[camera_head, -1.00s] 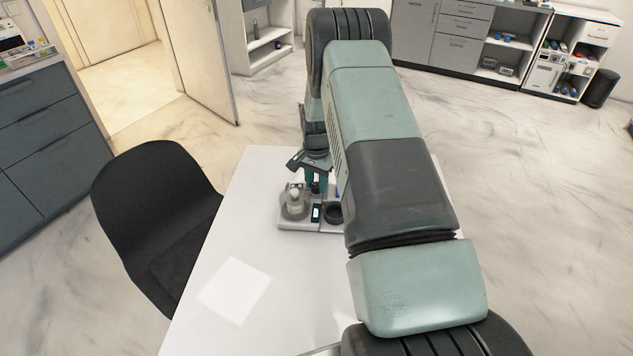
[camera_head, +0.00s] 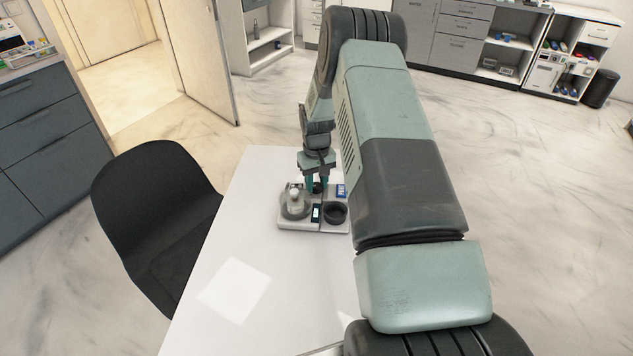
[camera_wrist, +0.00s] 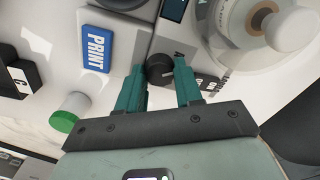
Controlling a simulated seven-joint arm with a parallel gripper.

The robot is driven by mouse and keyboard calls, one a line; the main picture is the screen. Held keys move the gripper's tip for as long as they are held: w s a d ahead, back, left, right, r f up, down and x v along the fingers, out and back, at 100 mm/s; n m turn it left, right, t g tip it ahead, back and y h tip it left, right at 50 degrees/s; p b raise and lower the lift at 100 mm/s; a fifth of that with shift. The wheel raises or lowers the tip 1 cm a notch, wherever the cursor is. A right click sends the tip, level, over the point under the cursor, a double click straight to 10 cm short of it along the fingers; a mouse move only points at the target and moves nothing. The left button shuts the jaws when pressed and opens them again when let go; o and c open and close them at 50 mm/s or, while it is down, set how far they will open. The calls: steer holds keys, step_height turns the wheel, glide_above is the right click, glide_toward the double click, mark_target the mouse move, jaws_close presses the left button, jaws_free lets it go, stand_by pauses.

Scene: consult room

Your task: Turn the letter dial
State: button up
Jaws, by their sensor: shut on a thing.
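The dial is a small dark round knob (camera_wrist: 159,70) on a light grey panel, with a letter A printed beside it in the wrist view. My gripper (camera_wrist: 160,68) has its two teal fingers on either side of the knob, shut on it. In the head view my gripper (camera_head: 317,188) reaches down to the back of the white device (camera_head: 296,226) on the table. There the knob is mostly hidden between the fingers. Which letter the dial points at is too small to tell.
A blue PRINT button (camera_wrist: 96,49) is left of the dial. A clear round part with a white piece (camera_wrist: 290,28) is at right. A green-ended cylinder (camera_wrist: 68,112) and a black block marked C (camera_wrist: 20,78) lie left. A black chair (camera_head: 150,200) stands beside the white table (camera_head: 200,310).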

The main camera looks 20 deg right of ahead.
mark_target(316, 185)
steer(key=shift+n, duration=1.6)
steer(key=o, duration=1)
step_height(316, 185, up, 11)
steer(key=shift+f, duration=0.1)
